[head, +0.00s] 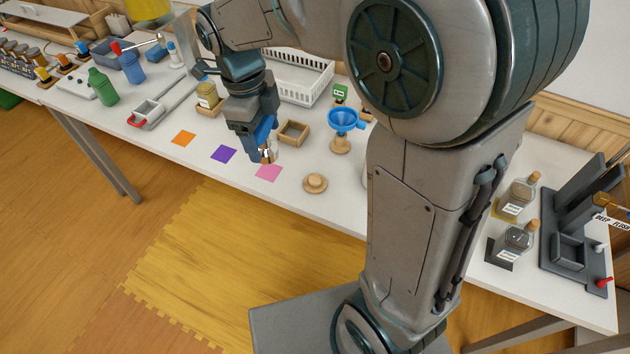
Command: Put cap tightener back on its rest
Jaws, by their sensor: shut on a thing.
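My gripper (266,156) points down over the front part of the table, just above and left of the pink square. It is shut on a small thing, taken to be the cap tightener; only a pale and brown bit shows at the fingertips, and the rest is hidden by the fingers. A round wooden piece with a raised middle (316,184) stands to the right near the front edge. I cannot tell for sure whether it is the rest. An open square wooden holder (293,133) stands behind and right of my gripper, apart from it.
A blue funnel (343,119) stands on a wooden stand at the right. A jar (207,95) stands left of my wrist. Pink (268,173), purple (223,154) and orange (184,138) squares lie flat along the front. A white basket (303,80) is behind. My arm hides the table's middle right.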

